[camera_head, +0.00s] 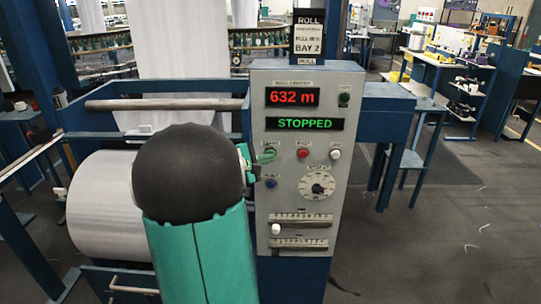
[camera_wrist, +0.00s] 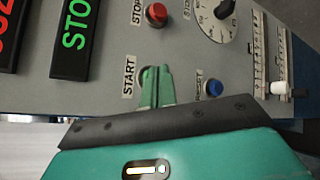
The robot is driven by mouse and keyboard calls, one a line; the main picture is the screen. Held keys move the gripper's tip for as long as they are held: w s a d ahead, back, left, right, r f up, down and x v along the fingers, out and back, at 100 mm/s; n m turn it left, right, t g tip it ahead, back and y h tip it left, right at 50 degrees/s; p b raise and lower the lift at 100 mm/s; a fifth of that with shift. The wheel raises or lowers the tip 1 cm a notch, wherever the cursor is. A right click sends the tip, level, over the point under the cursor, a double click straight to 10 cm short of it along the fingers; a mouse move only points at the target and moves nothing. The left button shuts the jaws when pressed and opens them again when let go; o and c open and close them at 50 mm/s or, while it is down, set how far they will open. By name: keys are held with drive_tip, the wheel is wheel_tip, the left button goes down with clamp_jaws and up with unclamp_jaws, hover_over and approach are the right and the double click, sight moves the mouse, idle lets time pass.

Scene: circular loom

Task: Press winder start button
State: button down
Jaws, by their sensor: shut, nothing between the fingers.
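The grey winder control panel (camera_head: 345,90) stands upright in the middle of the head view. Its display reads "632 m" and "STOPPED" in green (camera_head: 304,124). My gripper (camera_head: 267,156) is at the left side of the button row. In the wrist view my gripper (camera_wrist: 155,72) has its two green fingers together and empty, with tips right beside the "START" label (camera_wrist: 129,76). The start button itself is hidden behind the fingertips, so I cannot tell whether they touch it.
A red stop button (camera_head: 303,152) sits right of my fingertips, with a white button (camera_head: 335,154) beyond it. A blue button (camera_head: 271,182) lies just below. A dial (camera_head: 318,186) and sliders are lower. A white fabric roll (camera_head: 105,205) is at left.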

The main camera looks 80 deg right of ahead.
drive_tip(key=shift+d, duration=0.25)
idle(0.6)
drive_tip(key=shift+s+a, duration=0.1)
drive_tip(key=shift+a, duration=0.75)
drive_tip(key=shift+s+a, duration=0.2)
drive_tip(key=shift+a, duration=0.6)
drive_tip(key=shift+s+a, duration=0.15)
drive_tip(key=shift+a, duration=0.7)
drive_tip(key=shift+s+a, duration=0.2)
drive_tip(key=shift+a, duration=0.6)
